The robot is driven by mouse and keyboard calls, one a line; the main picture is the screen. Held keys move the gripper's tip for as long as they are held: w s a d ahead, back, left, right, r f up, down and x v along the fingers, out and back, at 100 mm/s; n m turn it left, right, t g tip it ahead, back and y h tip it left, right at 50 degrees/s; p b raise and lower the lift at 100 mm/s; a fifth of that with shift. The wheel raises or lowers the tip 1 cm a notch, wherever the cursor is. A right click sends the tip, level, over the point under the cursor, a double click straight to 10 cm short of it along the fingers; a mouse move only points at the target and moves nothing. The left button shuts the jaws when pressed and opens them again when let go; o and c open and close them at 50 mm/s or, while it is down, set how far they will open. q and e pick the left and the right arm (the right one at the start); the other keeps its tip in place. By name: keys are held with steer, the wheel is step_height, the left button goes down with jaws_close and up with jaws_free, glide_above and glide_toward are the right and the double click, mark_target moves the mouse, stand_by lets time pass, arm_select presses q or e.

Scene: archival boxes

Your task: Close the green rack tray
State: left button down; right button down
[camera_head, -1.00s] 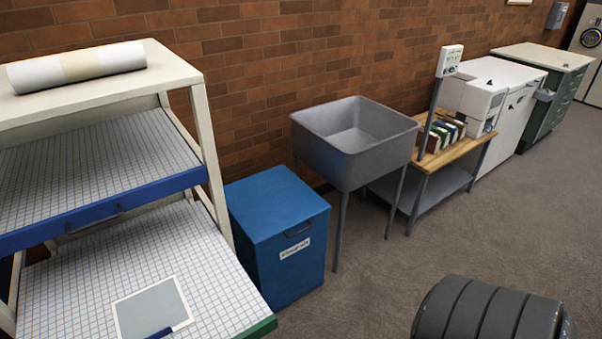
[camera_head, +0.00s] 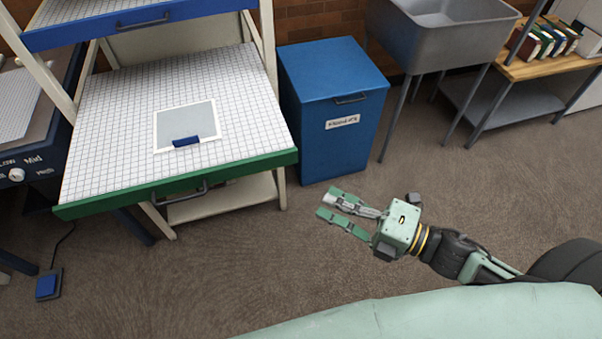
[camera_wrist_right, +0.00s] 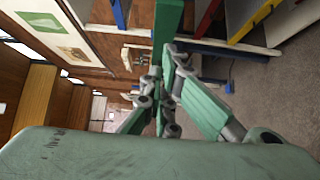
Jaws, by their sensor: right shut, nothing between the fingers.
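The green rack tray (camera_head: 180,182) is pulled out of the cream rack, its green front bar and dark handle (camera_head: 180,196) facing me. Its gridded surface holds a grey sheet with a pale border (camera_head: 185,122) and a small blue block (camera_head: 186,141). My right gripper (camera_head: 333,206) is shut and empty, right of the tray's front corner and apart from it, over the floor. In the right wrist view its fingers (camera_wrist_right: 160,100) show in front, with a green bar (camera_wrist_right: 168,22) beyond them. My left gripper is not in view.
A blue tray (camera_head: 140,22) sits above the green one. A blue cabinet (camera_head: 330,110) stands right of the rack, beside a grey sink (camera_head: 440,35). A dark table (camera_head: 30,150) is at the left. A blue pedal (camera_head: 48,284) lies on the floor. Carpet in front is clear.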

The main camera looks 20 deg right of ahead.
steer(key=w+a+p, duration=0.1)
steer(key=w+a, duration=0.4)
steer(key=w, duration=0.4)
steer(key=shift+w, duration=0.15)
steer(key=shift+a, duration=0.1)
